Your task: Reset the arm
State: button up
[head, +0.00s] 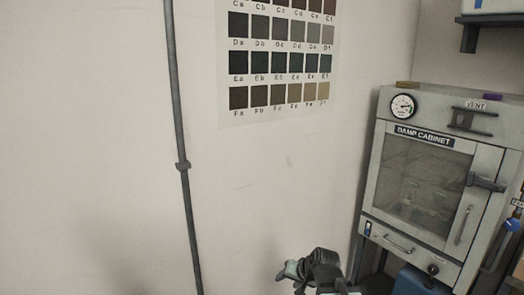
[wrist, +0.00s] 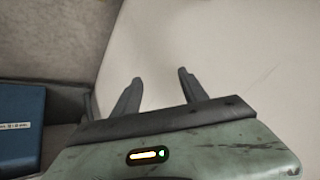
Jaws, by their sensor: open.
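My gripper (wrist: 159,76) shows in the wrist view with its two dark fingers spread apart. Nothing is between them. Behind the fingers are the pale wall and a darker grey surface. In the head view, part of my arm (head: 322,268), dark and pale green, shows at the bottom edge, right of centre, in front of the wall. The fingertips cannot be made out there.
A damp cabinet (head: 425,180) with a glass door stands at the right. A vertical pipe (head: 178,120) runs down the wall, left of a colour chart (head: 278,60). A blue box (wrist: 20,128) is at the left in the wrist view.

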jog(key=s+d+f+n+g+h, duration=0.2)
jog(key=s+d+f+g+h, duration=0.25)
jog(key=s+d, duration=0.4)
jog(key=s+a+r+g+p, duration=0.1)
jog(key=s+r+p, duration=0.2)
jog(key=r+p, duration=1.1)
jog(key=shift+r+y, duration=0.2)
jog(key=shift+y, duration=0.15)
